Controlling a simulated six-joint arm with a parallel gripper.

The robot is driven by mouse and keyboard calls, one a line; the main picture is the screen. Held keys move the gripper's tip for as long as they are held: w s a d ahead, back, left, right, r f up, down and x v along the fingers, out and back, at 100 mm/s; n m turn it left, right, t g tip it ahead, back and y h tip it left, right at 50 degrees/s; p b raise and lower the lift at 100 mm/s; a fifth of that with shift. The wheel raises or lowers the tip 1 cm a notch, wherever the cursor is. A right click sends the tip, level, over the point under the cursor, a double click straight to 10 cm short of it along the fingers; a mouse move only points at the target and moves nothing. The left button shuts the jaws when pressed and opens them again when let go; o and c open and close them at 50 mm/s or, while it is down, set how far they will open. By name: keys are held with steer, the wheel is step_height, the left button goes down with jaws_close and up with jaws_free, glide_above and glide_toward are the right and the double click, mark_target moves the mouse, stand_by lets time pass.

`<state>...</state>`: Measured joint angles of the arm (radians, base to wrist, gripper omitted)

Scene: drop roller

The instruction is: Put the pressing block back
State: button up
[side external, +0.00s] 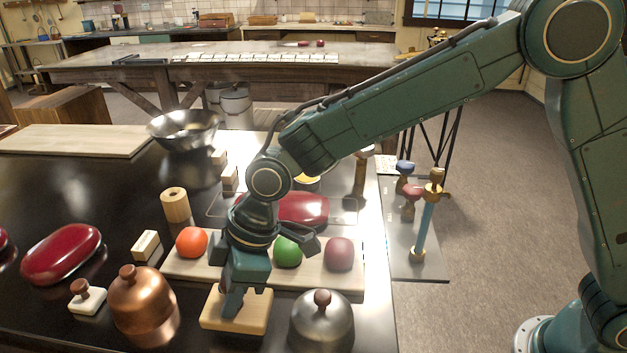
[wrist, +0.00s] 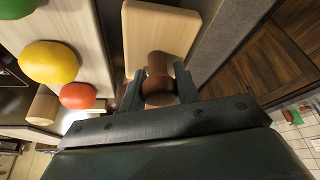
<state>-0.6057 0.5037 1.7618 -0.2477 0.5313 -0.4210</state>
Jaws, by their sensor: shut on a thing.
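The pressing block is a pale, flat wooden block (side external: 248,318) with rounded corners, near the front of the dark table in the side view. My gripper (side external: 240,300) points down over it and is shut on its brown knob, which the gripper hides in the side view. In the wrist view the block (wrist: 160,30) lies beyond the fingertips, and its round brown knob (wrist: 158,75) sits between the two fingers of my gripper (wrist: 158,92). The block looks level. I cannot tell whether it touches the table.
A copper dome (side external: 141,300) stands left of the block and a dark metal dome (side external: 322,325) right of it. Behind lies a pale board (side external: 190,272) with an orange ball (side external: 191,242), a green ball (side external: 288,251) and a mauve ball (side external: 339,254). A small white knobbed block (side external: 88,298) stands far left.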

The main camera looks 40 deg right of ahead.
steer(key=shift+f, duration=1.3)
steer(key=shift+f, duration=0.1)
steer(key=o, duration=1)
steer(key=shift+o, duration=0.2)
steer(key=v, duration=1.2)
steer(key=shift+d, duration=0.1)
